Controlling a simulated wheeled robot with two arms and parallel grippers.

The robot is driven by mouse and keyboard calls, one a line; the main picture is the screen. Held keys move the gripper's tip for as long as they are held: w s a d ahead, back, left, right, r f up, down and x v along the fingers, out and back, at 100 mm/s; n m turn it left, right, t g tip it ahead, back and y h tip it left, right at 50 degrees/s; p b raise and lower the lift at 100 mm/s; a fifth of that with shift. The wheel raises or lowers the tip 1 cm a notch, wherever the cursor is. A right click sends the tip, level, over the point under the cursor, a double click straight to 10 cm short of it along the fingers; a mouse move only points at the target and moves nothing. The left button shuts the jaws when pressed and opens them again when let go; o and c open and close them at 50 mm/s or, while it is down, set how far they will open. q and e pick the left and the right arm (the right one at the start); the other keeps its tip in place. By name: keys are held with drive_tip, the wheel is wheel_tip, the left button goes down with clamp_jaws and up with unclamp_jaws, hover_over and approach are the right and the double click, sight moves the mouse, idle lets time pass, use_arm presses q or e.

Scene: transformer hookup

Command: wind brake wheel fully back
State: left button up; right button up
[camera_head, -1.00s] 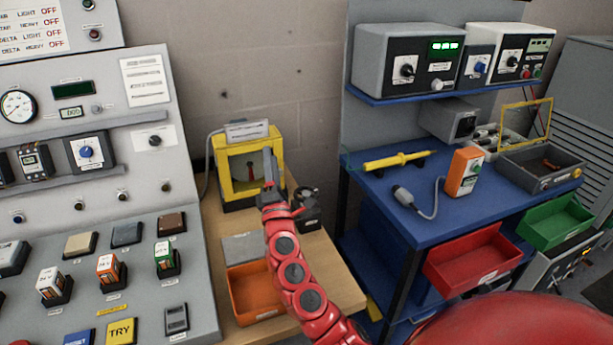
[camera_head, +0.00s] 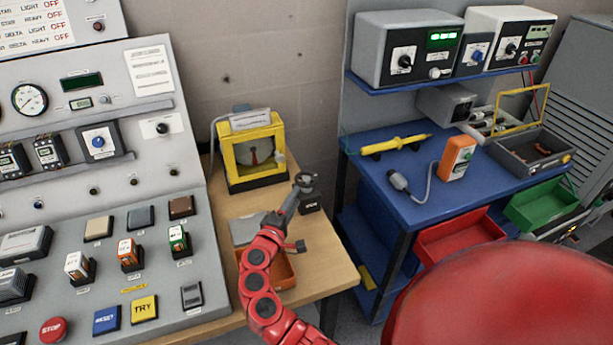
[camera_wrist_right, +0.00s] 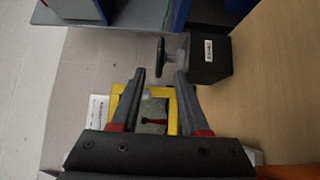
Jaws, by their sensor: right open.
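The brake wheel (camera_head: 306,180) is a small dark handwheel on a black box (camera_head: 313,206) on the wooden bench. In the right wrist view the wheel (camera_wrist_right: 160,58) shows edge-on, joined by a short stem to the labelled box (camera_wrist_right: 208,60). My right gripper (camera_head: 298,189) is open at the wheel. In the wrist view its fingertips (camera_wrist_right: 160,74) lie to either side of the wheel's near rim; I cannot tell whether they touch it. Part of the wheel is hidden behind the fingers in the head view. My left gripper is not in view.
A yellow-framed unit (camera_head: 223,160) with a red pointer stands behind and left of the wheel. An orange bin (camera_head: 283,275) lies below my right arm. A control panel (camera_head: 150,210) stands at left. A blue bench (camera_head: 405,205) stands at right, across a gap.

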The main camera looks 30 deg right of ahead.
sight(311, 172)
drive_tip(key=p+x, duration=0.1)
drive_tip(key=x, duration=0.8)
drive_tip(key=shift+w+d+r, duration=0.1)
drive_tip(key=shift+w+d, duration=0.05)
clamp_jaws()
